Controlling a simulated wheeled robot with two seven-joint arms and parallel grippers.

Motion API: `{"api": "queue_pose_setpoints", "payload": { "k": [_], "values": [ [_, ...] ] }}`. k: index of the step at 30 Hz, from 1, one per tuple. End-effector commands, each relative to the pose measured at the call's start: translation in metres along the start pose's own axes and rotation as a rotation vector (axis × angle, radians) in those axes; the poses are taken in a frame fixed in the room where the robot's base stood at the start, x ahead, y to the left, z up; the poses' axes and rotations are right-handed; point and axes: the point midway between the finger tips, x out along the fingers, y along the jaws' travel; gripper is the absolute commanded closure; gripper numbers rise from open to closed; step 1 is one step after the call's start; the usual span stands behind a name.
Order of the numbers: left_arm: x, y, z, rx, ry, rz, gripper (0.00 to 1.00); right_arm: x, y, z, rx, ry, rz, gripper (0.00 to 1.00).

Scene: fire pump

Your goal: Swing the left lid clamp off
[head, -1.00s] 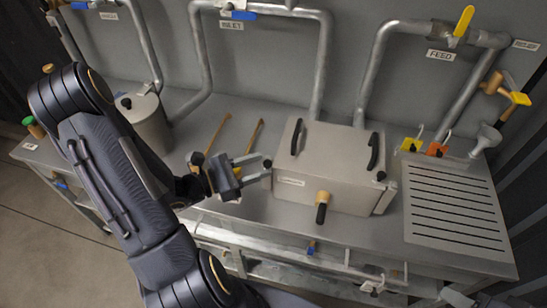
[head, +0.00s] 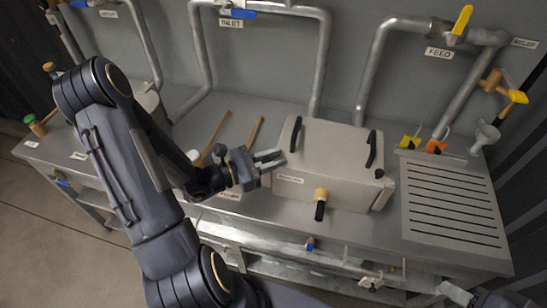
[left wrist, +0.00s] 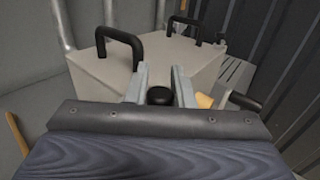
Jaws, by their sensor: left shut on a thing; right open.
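The steel box (head: 335,165) stands on the bench with its lid down. My left gripper (head: 277,159) is at the box's left side. In the left wrist view its two fingers (left wrist: 159,82) stand either side of the black knob (left wrist: 160,95) of the left lid clamp, shut on it. The clamp's arm is hidden by the gripper, so its angle cannot be told. The right lid clamp's black knob (head: 379,173) shows at the box's right side. My right gripper (head: 457,294) is open at the lower right edge, partly cut off.
Two black handles (head: 296,134) (head: 371,149) rise from the lid. Two wooden-handled tools (head: 216,138) lie left of the box. A slotted drain plate (head: 450,205) is to the right. Pipes (head: 320,65) run behind.

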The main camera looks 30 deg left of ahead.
Motion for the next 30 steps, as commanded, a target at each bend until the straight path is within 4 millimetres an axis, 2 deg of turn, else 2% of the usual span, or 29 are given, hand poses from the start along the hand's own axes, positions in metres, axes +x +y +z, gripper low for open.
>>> {"api": "queue_pose_setpoints", "payload": {
  "k": [5,15,24,25,29,30],
  "values": [
    [-0.0011,0.0015,0.0010,0.004,-0.003,-0.042,1.00,-0.0013,-0.0006,-0.0007,0.000,0.000,0.000,0.54],
    [-0.0092,0.0011,0.0002,0.002,-0.001,-0.271,1.00,-0.0038,-0.0018,-0.0019,0.000,0.000,0.000,0.54],
    [-0.0099,0.0007,-0.0002,0.001,0.001,-0.280,1.00,-0.0037,-0.0017,-0.0019,0.000,0.000,0.000,0.54],
    [-0.0099,0.0007,-0.0002,0.001,0.001,-0.280,0.76,-0.0037,-0.0017,-0.0019,0.000,0.000,0.000,0.54],
    [-0.0099,0.0006,-0.0002,0.001,0.001,-0.280,0.59,-0.0037,-0.0017,-0.0019,0.000,0.000,0.000,0.54],
    [-0.0099,0.0006,-0.0002,0.000,0.001,-0.280,0.59,-0.0037,-0.0017,-0.0019,0.000,0.000,0.000,0.54]
  ]
}}
